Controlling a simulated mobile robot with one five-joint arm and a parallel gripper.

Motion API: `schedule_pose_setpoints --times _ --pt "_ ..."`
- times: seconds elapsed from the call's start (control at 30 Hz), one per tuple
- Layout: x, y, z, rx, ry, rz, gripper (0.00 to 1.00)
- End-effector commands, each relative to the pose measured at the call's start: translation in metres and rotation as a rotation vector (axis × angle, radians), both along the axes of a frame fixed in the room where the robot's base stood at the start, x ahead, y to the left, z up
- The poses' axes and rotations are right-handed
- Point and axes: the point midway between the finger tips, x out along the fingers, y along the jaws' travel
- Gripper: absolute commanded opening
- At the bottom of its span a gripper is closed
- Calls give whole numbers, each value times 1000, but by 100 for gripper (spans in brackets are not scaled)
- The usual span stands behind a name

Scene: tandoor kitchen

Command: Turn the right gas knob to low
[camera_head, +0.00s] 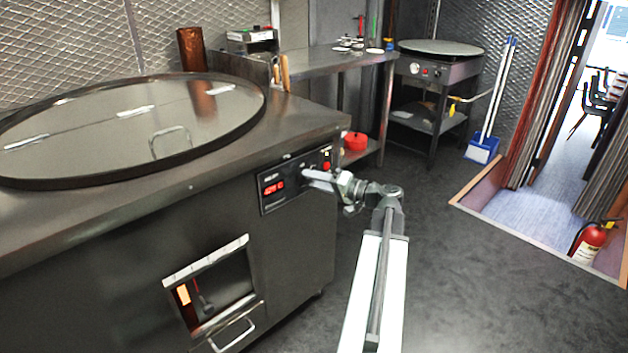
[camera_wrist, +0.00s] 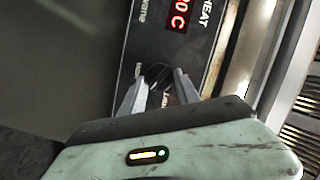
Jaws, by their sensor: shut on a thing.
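The tandoor's control panel (camera_head: 288,182) is on the front of the steel counter, with a red display (camera_head: 273,188) at its left. In the head view my gripper (camera_head: 308,178) reaches the panel right of the display and covers part of it. In the wrist view the panel (camera_wrist: 168,50) shows tilted, with the red digits (camera_wrist: 178,22) at the top. A dark round knob (camera_wrist: 157,76) sits between my two fingers (camera_wrist: 158,88). The gripper is shut on this knob. Small lettering lies on both sides of it, and its pointer setting cannot be read.
A red button (camera_head: 326,166) is at the panel's right end. Below the panel is an open hatch (camera_head: 215,290) with a handle. A round griddle stand (camera_head: 438,70) and a blue dustpan (camera_head: 482,149) stand at the back. The floor to the right is clear up to the fire extinguisher (camera_head: 590,241).

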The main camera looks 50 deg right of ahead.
Motion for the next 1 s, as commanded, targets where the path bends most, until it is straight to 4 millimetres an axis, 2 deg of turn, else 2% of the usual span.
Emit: schedule_pose_setpoints --times 0.1,0.13,0.2,0.57,0.8,1.0 --pt "0 2 -1 -1 2 5 0" --pt "0 2 -1 -1 2 5 41" --pt "0 2 -1 0 3 5 60" --pt "-4 0 0 1 1 2 60" --pt "-49 -10 3 1 1 -1 60" --pt "-73 -15 4 0 1 2 60"
